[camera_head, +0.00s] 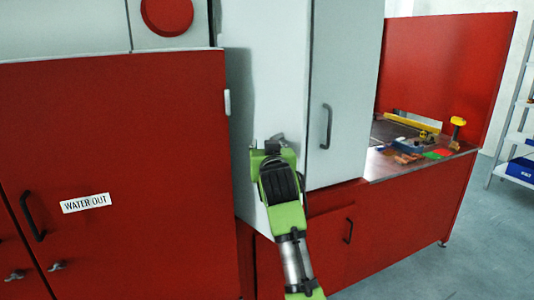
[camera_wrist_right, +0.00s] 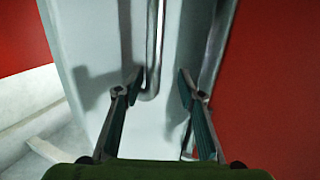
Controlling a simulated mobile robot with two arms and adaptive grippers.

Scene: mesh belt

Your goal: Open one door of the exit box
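A tall pale grey box, which I take to be the exit box (camera_head: 270,70), stands in the middle of the head view. A dark vertical handle (camera_head: 327,126) is on its right face. My right gripper (camera_head: 268,142) is in front of its left face; its fingers are small and partly hidden there. In the right wrist view my right gripper (camera_wrist_right: 160,85) is open, with its two fingers spread. A grey bar handle (camera_wrist_right: 151,60) on a pale panel shows between the fingertips, nearer the left one; contact cannot be told. My left gripper is not in view.
A red cabinet (camera_head: 120,130) marked WATER OUT, with dark handles, stands close at the left. A red-sided workbench (camera_head: 400,215) with tools and small items is at the right. A shelf (camera_head: 515,135) stands at the far right. Grey floor (camera_head: 450,265) is clear there.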

